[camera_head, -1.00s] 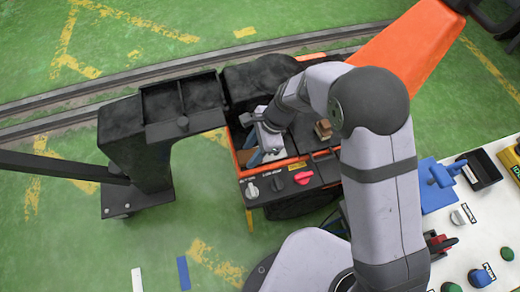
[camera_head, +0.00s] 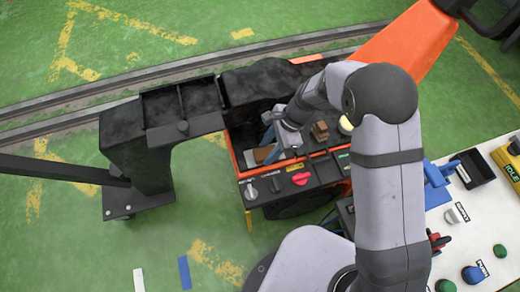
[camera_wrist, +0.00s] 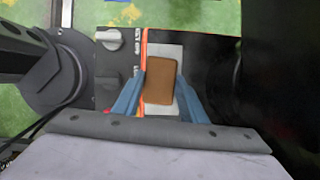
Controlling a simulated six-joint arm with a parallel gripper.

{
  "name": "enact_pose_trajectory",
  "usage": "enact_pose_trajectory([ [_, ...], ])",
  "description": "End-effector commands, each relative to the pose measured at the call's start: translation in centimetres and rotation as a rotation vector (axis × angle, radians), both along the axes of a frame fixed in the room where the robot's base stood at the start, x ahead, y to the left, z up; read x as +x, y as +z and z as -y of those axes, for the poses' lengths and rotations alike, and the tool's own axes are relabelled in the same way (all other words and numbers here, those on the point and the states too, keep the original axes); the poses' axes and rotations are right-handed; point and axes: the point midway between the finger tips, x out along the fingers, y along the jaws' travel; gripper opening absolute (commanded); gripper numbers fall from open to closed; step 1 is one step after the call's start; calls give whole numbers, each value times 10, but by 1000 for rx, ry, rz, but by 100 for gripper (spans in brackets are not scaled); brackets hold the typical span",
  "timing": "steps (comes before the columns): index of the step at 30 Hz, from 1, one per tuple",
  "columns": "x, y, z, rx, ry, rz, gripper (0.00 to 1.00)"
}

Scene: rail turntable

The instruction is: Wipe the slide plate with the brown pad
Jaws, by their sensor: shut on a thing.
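My gripper (camera_wrist: 160,97) is shut on the brown pad (camera_wrist: 159,82), with a blue finger on each side of it. The pad lies over the pale slide plate (camera_wrist: 165,51), which shows beyond the pad's far end and along its right side. Whether the pad touches the plate I cannot tell. In the head view my gripper (camera_head: 272,147) is over the open bay of the orange-edged machine, and part of the pad (camera_head: 262,155) shows beside the fingers. My gripper and wrist hide much of the plate there.
A front panel carries a grey knob (camera_head: 250,191) and a red knob (camera_head: 300,179). A small brown block (camera_head: 320,131) stands right of my gripper. A black bracket (camera_head: 150,150) stands at the left. A white bench (camera_head: 459,250) with buttons is at the right.

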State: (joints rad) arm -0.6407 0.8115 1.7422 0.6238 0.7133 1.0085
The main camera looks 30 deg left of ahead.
Motion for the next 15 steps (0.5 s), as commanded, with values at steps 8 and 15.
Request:
enact_pose_trajectory([
  [8,18,0,19,0,-2,-1,17],
  [15,34,0,34,-1,-2,1,17],
])
